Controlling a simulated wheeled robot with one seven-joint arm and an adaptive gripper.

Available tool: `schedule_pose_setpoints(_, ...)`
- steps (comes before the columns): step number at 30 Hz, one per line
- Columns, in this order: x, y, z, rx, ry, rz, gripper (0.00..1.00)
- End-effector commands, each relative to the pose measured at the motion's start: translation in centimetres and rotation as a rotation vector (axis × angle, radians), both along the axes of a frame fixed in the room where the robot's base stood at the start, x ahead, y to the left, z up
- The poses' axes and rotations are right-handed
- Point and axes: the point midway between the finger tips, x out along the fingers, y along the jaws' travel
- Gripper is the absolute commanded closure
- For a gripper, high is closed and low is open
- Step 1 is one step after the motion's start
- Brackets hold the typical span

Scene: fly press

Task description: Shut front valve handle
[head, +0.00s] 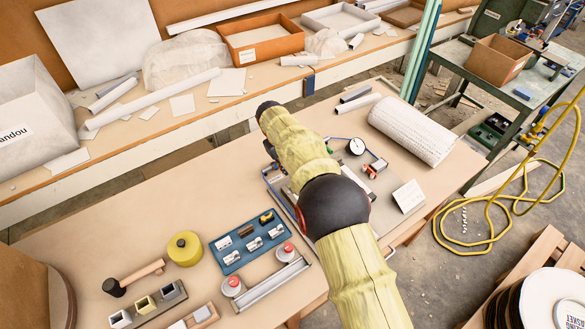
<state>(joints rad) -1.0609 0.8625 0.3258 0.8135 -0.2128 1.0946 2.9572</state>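A small fixture with a blue-edged frame (276,190) lies on the near table, mostly covered by my yellow-sleeved arm. A round white dial with a dark rim (355,146) shows just right of my arm, with a thin blue line beside it. A small red and dark fitting (375,168) is below the dial; I cannot tell whether it is a valve handle or how it is turned. The front valve handle is not clearly visible. My arm reaches over the fixture, its forearm hiding the fixture's middle. My gripper is hidden behind the forearm, so its fingers cannot be seen.
A white slotted card (409,196) and a papery roll (412,131) are right of the fixture. The table's left middle is clear.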

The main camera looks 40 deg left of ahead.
Motion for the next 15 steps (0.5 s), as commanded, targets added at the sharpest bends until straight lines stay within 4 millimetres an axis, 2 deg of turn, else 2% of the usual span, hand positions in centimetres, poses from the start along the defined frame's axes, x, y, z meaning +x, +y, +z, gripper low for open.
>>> schedule_pose_setpoints(7,-0.11,0.1,0.06,0.002,0.001,0.0,1.0)
schedule_pose_setpoints(8,-0.11,0.1,0.06,0.002,0.001,0.0,0.87)
schedule_pose_setpoints(15,-0.07,0.06,0.02,0.001,0.001,0.001,0.74)
